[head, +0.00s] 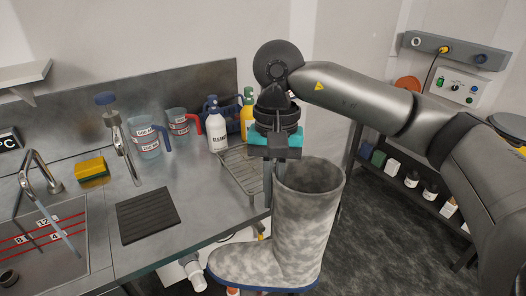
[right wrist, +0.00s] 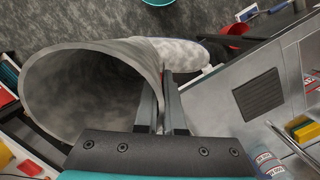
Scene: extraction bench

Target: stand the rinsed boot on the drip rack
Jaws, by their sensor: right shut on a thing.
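The boot (head: 305,230) is mottled grey and white with a blue sole edge. It hangs upright in front of the bench's right front edge, toe to the left, sole apparently off the bench. My right gripper (head: 270,178) points down and is shut on the boot's upper rim at its left side. In the right wrist view my gripper's fingers (right wrist: 168,105) pinch the wall of the boot shaft (right wrist: 90,95), whose open top faces the camera. A wire rack (head: 241,168), apparently the drip rack, lies on the bench behind the gripper, partly hidden by it. My left gripper is not in view.
Several bottles, including a white spray bottle (head: 216,135), and two jugs, one blue-handled (head: 146,140), stand along the bench back. A black ribbed mat (head: 147,215) and a yellow sponge (head: 92,169) lie nearer the sink (head: 40,250). A low shelf (head: 400,178) stands right.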

